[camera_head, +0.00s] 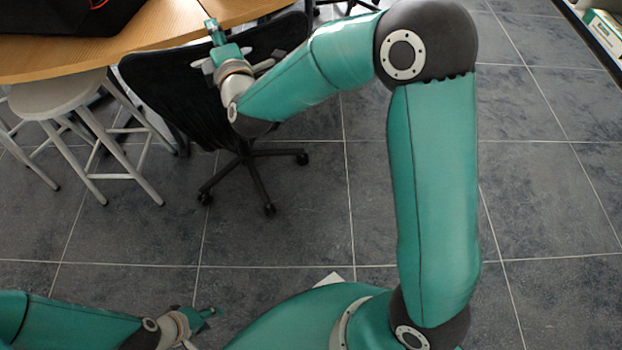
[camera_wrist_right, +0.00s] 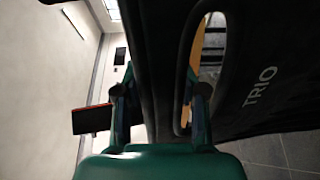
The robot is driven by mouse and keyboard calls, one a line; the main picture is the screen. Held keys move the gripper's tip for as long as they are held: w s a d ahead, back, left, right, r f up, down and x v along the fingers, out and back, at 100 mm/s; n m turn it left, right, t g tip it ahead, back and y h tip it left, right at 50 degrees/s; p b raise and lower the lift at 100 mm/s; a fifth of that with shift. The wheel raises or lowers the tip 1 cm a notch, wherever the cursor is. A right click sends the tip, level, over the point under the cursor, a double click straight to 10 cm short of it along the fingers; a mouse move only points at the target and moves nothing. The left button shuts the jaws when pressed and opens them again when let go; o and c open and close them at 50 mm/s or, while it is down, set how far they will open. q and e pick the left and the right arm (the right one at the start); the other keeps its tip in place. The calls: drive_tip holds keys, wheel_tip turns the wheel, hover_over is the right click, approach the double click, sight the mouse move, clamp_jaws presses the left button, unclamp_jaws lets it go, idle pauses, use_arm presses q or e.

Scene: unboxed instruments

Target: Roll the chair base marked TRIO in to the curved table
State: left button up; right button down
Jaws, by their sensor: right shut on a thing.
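The black chair (camera_head: 185,100) stands at the edge of the curved wooden table (camera_head: 75,58), its backrest towards me and its five-star base (camera_head: 248,172) on the floor. In the head view the backrest overlaps the table edge; whether they touch is hidden. White letters TRIO (camera_wrist_right: 260,87) show on the backrest in the right wrist view. My right gripper (camera_head: 216,38) is at the top of the backrest. In the wrist view its fingers (camera_wrist_right: 160,105) are shut on the rim, one passing at the slot. My left gripper (camera_head: 205,314) is low over the floor, away from the chair; its opening is unclear.
A white stool (camera_head: 62,95) stands left of the chair, beside the table. A black bag (camera_head: 65,15) lies on the table. Another chair's base (camera_head: 345,5) shows at the top. A shelf with boxes (camera_head: 605,30) is at the upper right. Tiled floor in the middle is clear.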

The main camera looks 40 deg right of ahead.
drive_tip(key=shift+d+f, duration=0.35)
drive_tip(key=shift+d, duration=0.05)
drive_tip(key=c, duration=1.1)
unclamp_jaws()
drive_tip(key=shift+h, duration=0.3)
drive_tip(key=o, duration=0.5)
drive_tip(key=shift+d, duration=0.1)
drive_tip(key=shift+o, duration=0.2)
drive_tip(key=shift+r, duration=0.2)
drive_tip(key=shift+a, duration=0.2)
drive_tip(key=shift+s+a, duration=0.1)
drive_tip(key=shift+s, duration=0.25)
drive_tip(key=v, duration=1.1)
drive_tip(key=shift+r+b, duration=0.2)
drive_tip(key=shift+b, duration=0.2)
